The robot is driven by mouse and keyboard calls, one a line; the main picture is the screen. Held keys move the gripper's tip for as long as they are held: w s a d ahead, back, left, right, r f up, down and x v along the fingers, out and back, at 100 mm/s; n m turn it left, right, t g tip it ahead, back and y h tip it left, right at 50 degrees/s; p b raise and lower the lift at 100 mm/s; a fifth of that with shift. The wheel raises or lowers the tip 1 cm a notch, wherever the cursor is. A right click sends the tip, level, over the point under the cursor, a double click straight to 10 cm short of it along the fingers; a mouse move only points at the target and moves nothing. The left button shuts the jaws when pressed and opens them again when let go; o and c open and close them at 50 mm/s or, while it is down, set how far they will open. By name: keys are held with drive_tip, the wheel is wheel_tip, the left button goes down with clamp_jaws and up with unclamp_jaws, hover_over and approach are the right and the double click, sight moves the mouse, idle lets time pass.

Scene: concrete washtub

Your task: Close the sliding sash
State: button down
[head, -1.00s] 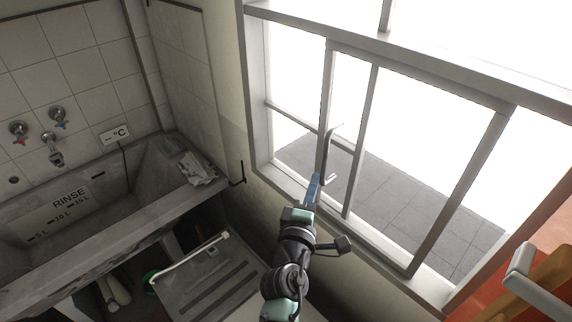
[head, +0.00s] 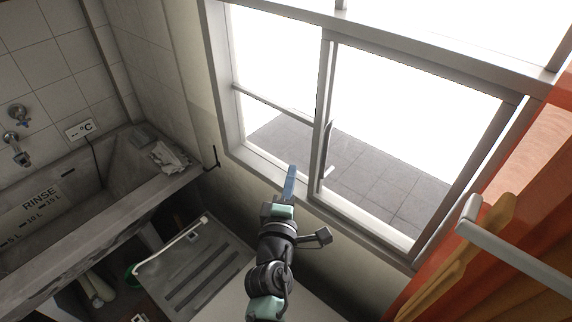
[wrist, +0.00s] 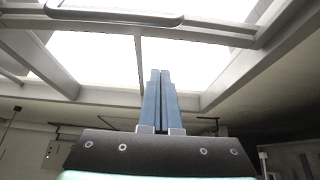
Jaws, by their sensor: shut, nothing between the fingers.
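The sliding sash (head: 323,95) is a grey-framed glazed panel in the window at the right of the head view. Its left stile lines up with the upright behind it, and its right stile stands close to the right jamb. The handle (head: 327,150) is a pale upright bar on the left stile. It also appears as a rounded bar across the top of the wrist view (wrist: 115,14). My gripper (head: 292,170) is just left of the handle, near the sill, and looks apart from it. Its blue fingers (wrist: 160,72) are shut and empty.
A concrete washtub (head: 110,215) with taps stands at the left. A cloth (head: 168,155) lies on its rim. A pale rail (head: 515,250) and orange curtain (head: 530,160) are at the right. The left window opening is clear.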

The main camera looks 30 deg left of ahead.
drive_tip(key=d+p+v, duration=0.1)
drive_tip(key=v, duration=0.7)
